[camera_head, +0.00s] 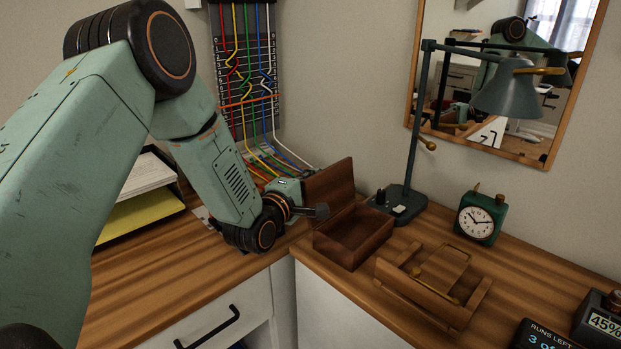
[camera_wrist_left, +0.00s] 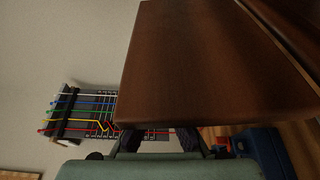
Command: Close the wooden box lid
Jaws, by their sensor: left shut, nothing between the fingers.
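The dark brown wooden box (camera_head: 353,238) stands on the desk near the inner corner, with its hollow inside showing. Its lid (camera_head: 328,183) is open and stands upright at the back left edge of the box. My left gripper (camera_head: 318,211) is shut and empty, low beside the lid and the left side of the box. I cannot tell whether it touches the lid. In the left wrist view the lid (camera_wrist_left: 215,62) fills much of the picture, and the gripper fingers (camera_wrist_left: 156,141) are partly hidden at its edge. My right gripper is not in view.
A desk lamp (camera_head: 407,196) stands behind the box, and a green alarm clock (camera_head: 480,218) is to the right. A lighter wooden holder (camera_head: 425,285) lies close in front of the box. A cable panel (camera_head: 246,75) with colored wires hangs behind my left arm.

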